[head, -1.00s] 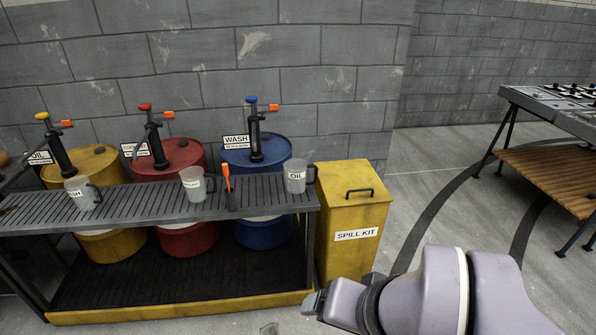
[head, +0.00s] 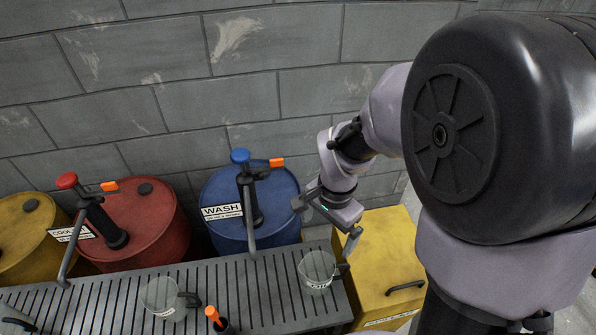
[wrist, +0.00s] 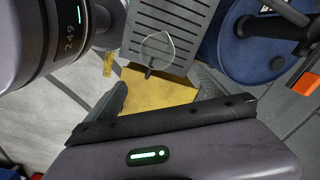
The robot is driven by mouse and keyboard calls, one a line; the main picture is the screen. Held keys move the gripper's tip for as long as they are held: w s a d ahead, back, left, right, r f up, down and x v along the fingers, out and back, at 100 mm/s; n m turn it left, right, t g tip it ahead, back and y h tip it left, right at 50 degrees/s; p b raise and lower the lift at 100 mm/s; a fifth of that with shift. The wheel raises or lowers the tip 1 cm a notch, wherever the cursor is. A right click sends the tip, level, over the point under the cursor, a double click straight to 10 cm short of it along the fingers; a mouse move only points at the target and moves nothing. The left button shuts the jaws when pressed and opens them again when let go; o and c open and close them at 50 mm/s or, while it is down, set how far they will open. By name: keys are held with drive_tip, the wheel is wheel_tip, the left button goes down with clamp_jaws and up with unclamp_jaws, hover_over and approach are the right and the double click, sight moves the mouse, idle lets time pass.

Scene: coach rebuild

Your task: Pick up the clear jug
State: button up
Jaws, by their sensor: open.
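Several clear jugs with dark handles stand on the slatted grey shelf (head: 243,290). The jug labelled OIL (head: 318,270) is upright at the shelf's right end, its handle to the right. Another clear jug (head: 161,297) stands to its left, and a third (head: 14,321) is partly cut off at the lower left. My gripper (head: 327,222) is open and empty, above and behind the OIL jug, apart from it. In the wrist view that jug (wrist: 157,50) shows beyond my spread fingers (wrist: 163,95), with its dark handle towards me.
Blue (head: 222,188), red (head: 160,225) and yellow (head: 22,245) drums with hand pumps stand behind the shelf, against the block wall. The yellow spill kit box (head: 385,255) is right of the shelf. An orange-handled tool (head: 213,314) stands between two jugs.

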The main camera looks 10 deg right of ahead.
wheel_tip(320, 180, down, 12)
drive_tip(key=b, duration=0.9)
hover_over(321, 264)
drive_tip(key=s+a, duration=0.1)
drive_tip(key=s, duration=0.2)
wheel_tip(321, 264, down, 6)
drive_tip(key=shift+w+r, duration=0.15)
drive_tip(key=shift+r, duration=0.3)
drive_tip(key=shift+c, duration=0.4)
drive_tip(key=c, duration=1.8)
